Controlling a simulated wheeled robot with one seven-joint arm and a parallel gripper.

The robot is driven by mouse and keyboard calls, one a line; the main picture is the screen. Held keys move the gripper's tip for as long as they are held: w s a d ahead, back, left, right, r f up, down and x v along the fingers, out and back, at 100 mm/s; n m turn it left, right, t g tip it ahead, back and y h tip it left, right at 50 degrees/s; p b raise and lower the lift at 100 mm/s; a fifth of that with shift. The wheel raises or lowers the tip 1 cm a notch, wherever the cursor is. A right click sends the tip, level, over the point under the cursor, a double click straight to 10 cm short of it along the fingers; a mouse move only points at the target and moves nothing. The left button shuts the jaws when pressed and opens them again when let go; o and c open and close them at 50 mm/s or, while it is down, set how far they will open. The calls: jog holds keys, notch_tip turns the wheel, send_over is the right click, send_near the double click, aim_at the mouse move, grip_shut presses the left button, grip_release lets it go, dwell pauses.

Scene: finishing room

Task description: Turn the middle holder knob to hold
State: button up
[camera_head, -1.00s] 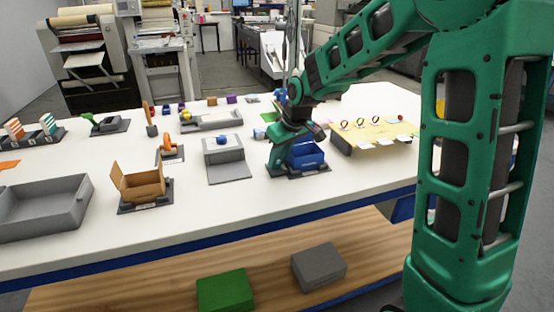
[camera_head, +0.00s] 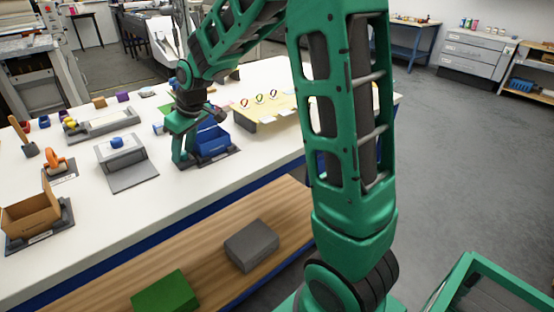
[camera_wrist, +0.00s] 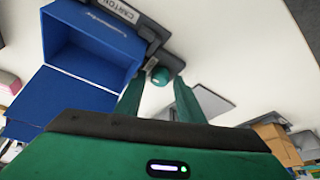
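A yellow board (camera_head: 262,116) near the far right part of the table carries a row of three coloured rings: a red one (camera_head: 245,103), a green one (camera_head: 259,99) and an orange one (camera_head: 273,94). They are too small to tell if they are the holder knobs or how they are set. My gripper (camera_head: 181,160) is beside a blue open carton (camera_head: 212,141), to the left of the board. In the wrist view my gripper (camera_wrist: 159,84) has its fingers apart. A small teal round part (camera_wrist: 160,76) shows between the fingertips; I cannot tell its distance.
The blue carton (camera_wrist: 90,48) and its lid stand close left of my fingers in the wrist view. On the table are a grey stand (camera_head: 121,155), an open brown carton (camera_head: 32,214) and a grey bench (camera_head: 102,124). Boxes lie on the wooden lower shelf (camera_head: 205,235).

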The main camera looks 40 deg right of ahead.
jog(key=n, duration=0.3)
jog(key=shift+w+d+f+g+y, duration=0.2)
jog(key=shift+d+g+y, duration=0.1)
jog(key=shift+y, duration=0.1)
jog(key=n, duration=0.2)
jog(key=n+g+y, duration=0.1)
jog(key=n, duration=0.1)
jog(key=shift+w+r+n+g, duration=0.1)
jog(key=shift+w+n+g, duration=0.05)
jog(key=shift+n+g, duration=0.2)
jog(key=shift+d+r+n, duration=0.15)
jog(key=shift+r+n, duration=0.1)
jog(key=shift+n, duration=0.2)
jog(key=v, duration=1.1)
jog(key=s+d+f+m+h, duration=0.1)
jog(key=s+m, duration=0.4)
jog(key=s, duration=0.5)
jog(key=s+d+f+m+h, duration=0.1)
jog(key=s+d+f+m, duration=0.1)
jog(key=s+d+m, duration=0.4)
jog(key=s+d+f+m+g+h, duration=0.1)
jog(key=s+d+m, duration=0.3)
jog(key=s, duration=0.9)
jog(key=shift+s+f+m, duration=0.35)
jog(key=shift+f+m, duration=0.45)
jog(key=shift+f, duration=0.05)
